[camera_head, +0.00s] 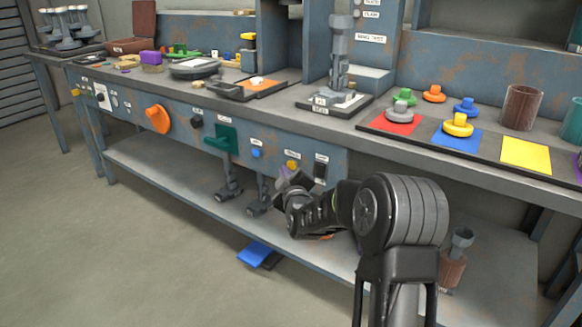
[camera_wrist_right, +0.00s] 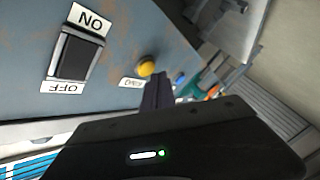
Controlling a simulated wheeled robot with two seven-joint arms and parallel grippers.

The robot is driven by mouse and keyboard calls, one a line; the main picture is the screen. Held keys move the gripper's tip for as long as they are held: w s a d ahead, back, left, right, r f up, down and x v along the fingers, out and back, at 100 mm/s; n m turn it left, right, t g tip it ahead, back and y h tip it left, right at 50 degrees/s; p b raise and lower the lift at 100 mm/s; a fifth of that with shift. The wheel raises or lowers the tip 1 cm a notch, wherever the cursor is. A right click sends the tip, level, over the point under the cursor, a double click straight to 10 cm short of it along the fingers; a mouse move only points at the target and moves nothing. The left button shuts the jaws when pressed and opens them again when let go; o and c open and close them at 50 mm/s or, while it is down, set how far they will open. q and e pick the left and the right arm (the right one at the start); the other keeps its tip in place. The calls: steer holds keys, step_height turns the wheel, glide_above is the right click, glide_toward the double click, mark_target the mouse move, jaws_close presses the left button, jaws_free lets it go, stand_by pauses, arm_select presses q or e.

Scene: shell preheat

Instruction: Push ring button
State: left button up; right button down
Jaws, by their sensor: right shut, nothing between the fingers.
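A round yellow button (camera_head: 292,165) sits on the blue-grey front panel of the workbench, under a small white label too small to read surely. In the right wrist view the yellow button (camera_wrist_right: 147,66) stands out from the panel beside its label (camera_wrist_right: 131,83). My right gripper (camera_head: 284,175) is shut and empty, with its tips just below and left of the button in the head view. In the wrist view the shut fingertips (camera_wrist_right: 158,77) are right beside the button; I cannot tell whether they touch it. My left gripper is not in view.
A black ON/OFF switch (camera_wrist_right: 75,56) is beside the yellow button. A blue button (camera_head: 256,153), a green handle (camera_head: 221,139) and an orange knob (camera_head: 158,119) are further left on the panel. A lower shelf (camera_head: 165,180) runs beneath.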

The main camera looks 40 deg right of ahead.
steer(key=shift+w+d+b, duration=0.2)
steer(key=shift+d+b, duration=0.1)
steer(key=shift+d, duration=0.4)
stand_by(0.6)
stand_by(0.4)
steer(key=shift+s+a, duration=0.25)
steer(key=shift+a, duration=0.55)
steer(key=a, duration=0.1)
steer(key=s+a, duration=0.1)
steer(key=a, duration=0.3)
steer(key=shift+s+p, duration=0.25)
steer(key=shift+p, duration=0.15)
steer(key=shift+d, duration=0.1)
stand_by(0.5)
